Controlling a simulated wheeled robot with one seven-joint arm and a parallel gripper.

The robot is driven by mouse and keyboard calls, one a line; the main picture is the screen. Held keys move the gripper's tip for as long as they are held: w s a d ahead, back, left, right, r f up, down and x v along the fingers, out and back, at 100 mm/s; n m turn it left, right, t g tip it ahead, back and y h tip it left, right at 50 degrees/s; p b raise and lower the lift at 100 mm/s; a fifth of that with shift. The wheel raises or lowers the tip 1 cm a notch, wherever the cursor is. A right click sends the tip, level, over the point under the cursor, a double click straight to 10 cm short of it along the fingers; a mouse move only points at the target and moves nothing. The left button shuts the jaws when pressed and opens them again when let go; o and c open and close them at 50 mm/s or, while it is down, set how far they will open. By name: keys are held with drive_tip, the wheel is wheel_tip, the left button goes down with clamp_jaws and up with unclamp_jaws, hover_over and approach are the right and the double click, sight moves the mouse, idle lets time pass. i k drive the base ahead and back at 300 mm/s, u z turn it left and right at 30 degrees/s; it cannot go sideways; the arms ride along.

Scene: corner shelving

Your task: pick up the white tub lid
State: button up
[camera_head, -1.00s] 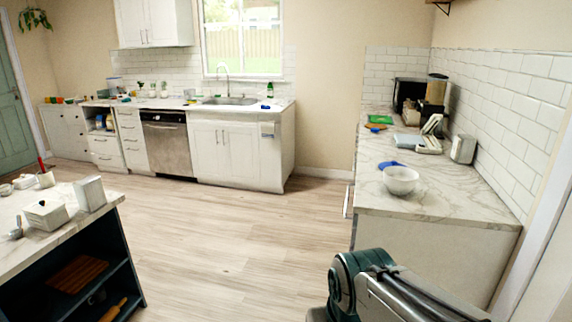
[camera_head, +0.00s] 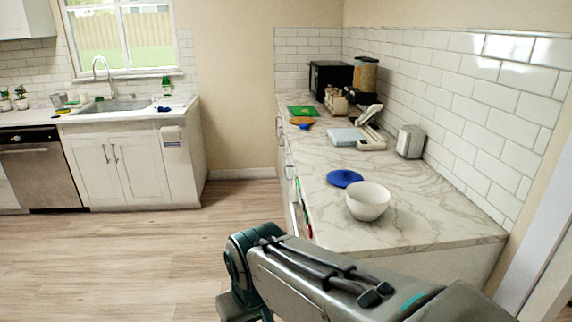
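I cannot pick out a white tub lid for certain in this view. A pale flat rectangular thing (camera_head: 345,136) lies on the marble counter to the right, too small to identify. A round blue disc like a lid (camera_head: 345,178) lies flat on the same counter, just behind a white bowl (camera_head: 368,201) near the counter's front end. My arm shows at the bottom, in front of the counter. My gripper is out of view, so its state is hidden.
The right counter (camera_head: 400,225) also holds a grey-white dispenser (camera_head: 411,141), a green board (camera_head: 302,111) and a black microwave (camera_head: 330,78). A sink cabinet (camera_head: 135,165) stands at the back left. The wooden floor (camera_head: 110,255) between is clear.

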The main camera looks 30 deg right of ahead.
sight(341, 178)
drive_tip(key=i, duration=3.25)
drive_tip(key=z, duration=3.3)
drive_tip(key=i, duration=0.5)
